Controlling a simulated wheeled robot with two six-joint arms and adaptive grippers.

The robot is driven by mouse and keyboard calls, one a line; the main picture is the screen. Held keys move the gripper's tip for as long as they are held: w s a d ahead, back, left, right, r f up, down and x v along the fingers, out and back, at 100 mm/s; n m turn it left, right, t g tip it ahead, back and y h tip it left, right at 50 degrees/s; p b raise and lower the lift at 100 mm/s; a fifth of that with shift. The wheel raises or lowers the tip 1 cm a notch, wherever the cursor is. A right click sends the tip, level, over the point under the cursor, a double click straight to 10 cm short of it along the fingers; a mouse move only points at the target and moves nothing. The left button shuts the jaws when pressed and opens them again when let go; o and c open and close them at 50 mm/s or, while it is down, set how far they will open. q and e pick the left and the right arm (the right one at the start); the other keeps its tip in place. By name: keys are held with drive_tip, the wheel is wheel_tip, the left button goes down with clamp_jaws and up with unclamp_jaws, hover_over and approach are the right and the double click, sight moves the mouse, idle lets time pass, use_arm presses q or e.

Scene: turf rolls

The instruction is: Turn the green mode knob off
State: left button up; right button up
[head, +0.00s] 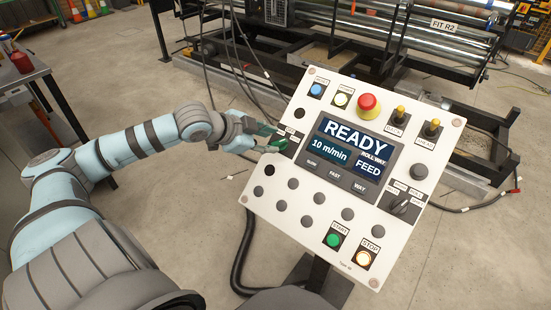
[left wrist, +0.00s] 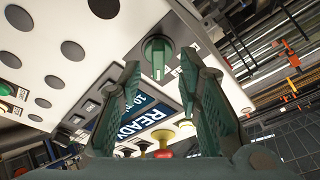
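The green mode knob (left wrist: 157,56) is on the white sloping control panel (head: 318,207). In the left wrist view its raised grip runs nearly up and down the picture. The small labels beside it are too small to read. My left gripper (left wrist: 160,72) is open, with one finger on each side of the line to the knob. I cannot tell whether either finger touches it. In the head view my left gripper (head: 259,137) is at the panel's left edge, and the knob is hard to tell apart from the green fingers there. My right gripper is out of view.
The panel has a screen (head: 345,152) reading READY, a red mushroom button (head: 368,105), a dark selector (head: 401,206), a green START button (head: 333,240) and a lit STOP button (head: 363,257). A roller machine (head: 420,45) stands behind. A table (head: 22,78) is at far left.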

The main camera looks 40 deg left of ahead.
sight(278, 143)
use_arm(q)
drive_tip(key=shift+x, duration=1.1)
drive_tip(key=shift+w+d+f, duration=0.25)
drive_tip(key=shift+w+d, duration=0.05)
drive_tip(key=shift+w, duration=0.15)
drive_tip(key=shift+s, duration=0.15)
clamp_jaws()
